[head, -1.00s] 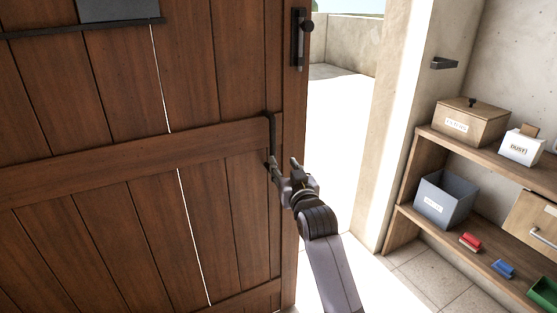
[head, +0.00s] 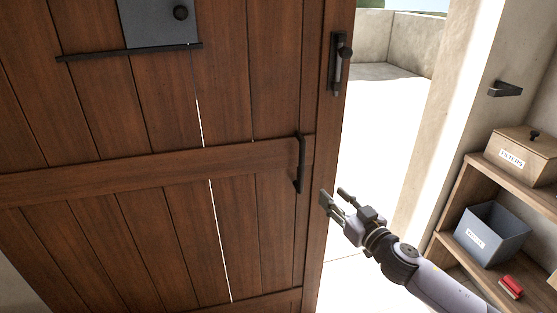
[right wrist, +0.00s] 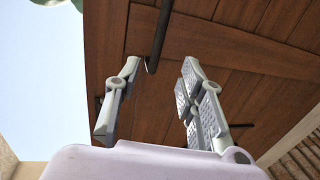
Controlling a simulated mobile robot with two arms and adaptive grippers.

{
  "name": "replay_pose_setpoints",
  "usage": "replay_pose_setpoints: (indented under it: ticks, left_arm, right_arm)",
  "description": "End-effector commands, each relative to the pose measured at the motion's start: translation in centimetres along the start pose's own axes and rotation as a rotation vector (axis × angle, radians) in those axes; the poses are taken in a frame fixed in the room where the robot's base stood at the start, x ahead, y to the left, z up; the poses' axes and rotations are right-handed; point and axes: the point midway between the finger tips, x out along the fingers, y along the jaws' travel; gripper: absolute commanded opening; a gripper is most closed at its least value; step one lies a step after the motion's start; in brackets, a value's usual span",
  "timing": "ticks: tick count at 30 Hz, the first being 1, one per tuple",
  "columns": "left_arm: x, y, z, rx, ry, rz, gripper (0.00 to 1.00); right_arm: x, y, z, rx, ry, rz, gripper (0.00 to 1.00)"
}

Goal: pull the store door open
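The store door (head: 150,170) is dark brown planks with crossbars, standing ajar with a bright gap at its right edge. Its black bar handle (head: 300,163) is upright near that edge. My right gripper (head: 333,193) is open and empty, just right of the handle and apart from it in the head view. In the right wrist view, the fingers (right wrist: 162,64) are spread, and the lower part of the handle (right wrist: 160,35) appears between and beyond their tips. My left gripper is not in view.
A black latch (head: 339,65) is on the door edge, with a catch (head: 505,89) on the wall at right. Shelves (head: 466,178) at right hold a wooden box (head: 522,155), a grey bin (head: 491,234) and a red item (head: 510,286). The doorway gap shows a sunlit yard.

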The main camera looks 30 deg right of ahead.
Motion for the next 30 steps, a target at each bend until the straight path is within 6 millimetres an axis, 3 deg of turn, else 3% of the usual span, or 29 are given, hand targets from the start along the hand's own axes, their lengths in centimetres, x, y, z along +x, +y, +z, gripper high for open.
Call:
replay_pose_setpoints:
  ticks: [9,30]
  left_arm:
    - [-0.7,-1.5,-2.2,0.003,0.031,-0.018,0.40]
    - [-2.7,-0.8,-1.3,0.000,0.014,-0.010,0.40]
  right_arm:
    - [4.0,0.1,-0.3,0.001,0.003,0.001,0.36]
    - [15.6,0.1,-0.1,0.002,0.002,0.003,0.36]
